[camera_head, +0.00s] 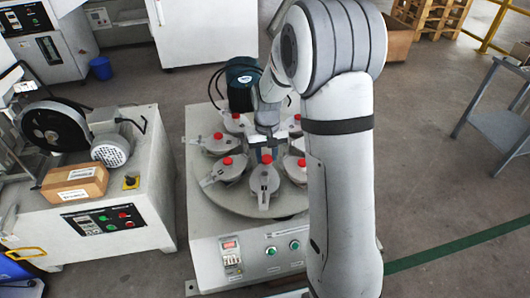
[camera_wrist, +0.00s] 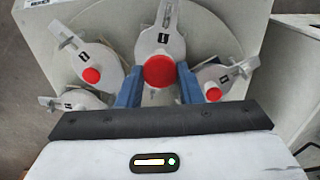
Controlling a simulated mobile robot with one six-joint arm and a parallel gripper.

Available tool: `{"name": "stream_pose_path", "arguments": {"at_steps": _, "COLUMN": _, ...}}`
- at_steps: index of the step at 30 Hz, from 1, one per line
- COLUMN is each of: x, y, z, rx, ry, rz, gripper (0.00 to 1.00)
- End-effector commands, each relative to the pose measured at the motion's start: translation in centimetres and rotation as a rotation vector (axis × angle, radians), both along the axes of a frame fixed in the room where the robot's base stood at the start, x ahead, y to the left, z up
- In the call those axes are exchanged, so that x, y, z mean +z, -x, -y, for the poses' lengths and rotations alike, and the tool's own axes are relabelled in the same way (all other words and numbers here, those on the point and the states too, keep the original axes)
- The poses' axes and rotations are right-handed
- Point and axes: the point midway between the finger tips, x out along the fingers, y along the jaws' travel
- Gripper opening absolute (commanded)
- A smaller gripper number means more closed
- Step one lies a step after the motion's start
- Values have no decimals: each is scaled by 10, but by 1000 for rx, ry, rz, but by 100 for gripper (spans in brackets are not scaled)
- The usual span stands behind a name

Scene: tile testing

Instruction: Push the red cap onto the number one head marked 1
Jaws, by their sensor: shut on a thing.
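My gripper (camera_wrist: 159,77) has its two blue fingers on either side of a red cap (camera_wrist: 159,71) and is shut on it. The cap looks larger than the other caps in the wrist view. Behind it is a grey head (camera_wrist: 160,38) with a small label; I cannot read its number. Whether the cap touches this head or is held above it, I cannot tell. In the head view my gripper (camera_head: 264,140) is over the round turntable (camera_head: 238,203), among several grey heads. A red cap (camera_head: 267,158) shows just in front of it, above the front head (camera_head: 263,181).
Other capped heads stand close on both sides, such as the left one (camera_wrist: 95,62) and the right one (camera_wrist: 225,77). The machine's front panel has a red display (camera_head: 230,244) and green buttons. A grinder bench with a cardboard box (camera_head: 75,184) stands left.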

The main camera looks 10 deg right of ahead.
Motion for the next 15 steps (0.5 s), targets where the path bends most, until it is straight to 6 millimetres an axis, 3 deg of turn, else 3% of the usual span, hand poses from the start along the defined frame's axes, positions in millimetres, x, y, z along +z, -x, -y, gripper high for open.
{"name": "stream_pose_path", "arguments": {"at_steps": 7, "x": -8, "y": -16, "z": 5, "rx": -10, "ry": -1, "rz": -6, "gripper": 12}}
{"name": "stream_pose_path", "arguments": {"at_steps": 15, "x": -40, "y": -44, "z": 6, "rx": -12, "ry": -2, "rz": -4, "gripper": 12}}
